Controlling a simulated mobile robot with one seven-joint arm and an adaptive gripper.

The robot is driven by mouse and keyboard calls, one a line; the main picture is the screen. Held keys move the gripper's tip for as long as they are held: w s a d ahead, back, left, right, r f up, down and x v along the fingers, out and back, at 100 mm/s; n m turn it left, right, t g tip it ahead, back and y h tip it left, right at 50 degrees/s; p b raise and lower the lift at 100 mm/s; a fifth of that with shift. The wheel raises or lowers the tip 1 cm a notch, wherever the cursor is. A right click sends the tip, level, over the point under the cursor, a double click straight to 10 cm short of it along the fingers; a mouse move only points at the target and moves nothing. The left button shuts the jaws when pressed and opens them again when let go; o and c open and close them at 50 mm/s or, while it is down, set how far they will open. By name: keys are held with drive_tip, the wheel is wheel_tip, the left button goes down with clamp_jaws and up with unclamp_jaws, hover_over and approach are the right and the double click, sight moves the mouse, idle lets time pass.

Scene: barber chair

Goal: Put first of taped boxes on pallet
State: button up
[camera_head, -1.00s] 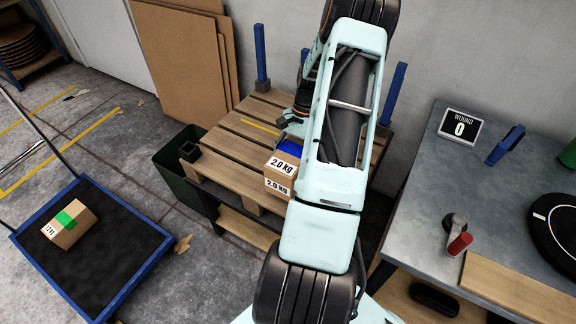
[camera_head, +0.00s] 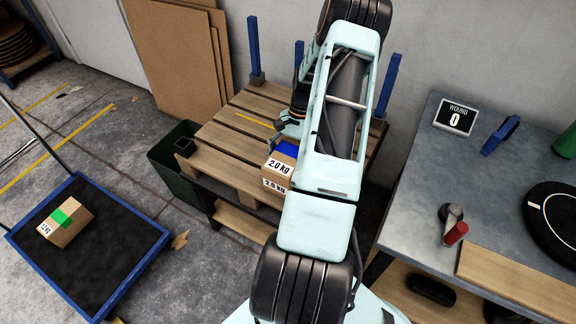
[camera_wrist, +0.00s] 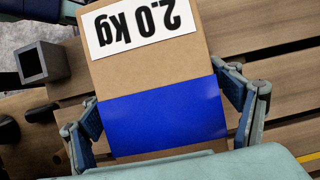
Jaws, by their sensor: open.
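A cardboard box with blue tape and "2.0 kg" labels (camera_head: 277,178) sits at the front edge of the wooden pallet (camera_head: 232,137), partly hidden by my arm. In the wrist view the same box (camera_wrist: 150,75) fills the middle, with its blue tape facing me. My gripper (camera_wrist: 158,88) is open, with one finger on each side of the box; I cannot tell whether they touch it. In the head view my gripper (camera_head: 288,128) shows just above and behind the box. Another box, with green tape (camera_head: 66,222), lies on the blue-rimmed cart (camera_head: 148,247) at left.
Blue posts (camera_head: 254,48) stand along the pallet's back. A small dark square socket (camera_head: 184,147) is at its left corner, above a green bin (camera_head: 165,170). A grey workbench (camera_head: 410,205) stands at right. The pallet's left part has free room.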

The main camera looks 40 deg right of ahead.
sight(295, 145)
drive_tip(key=p+v, duration=0.1)
drive_tip(key=v, duration=1.1)
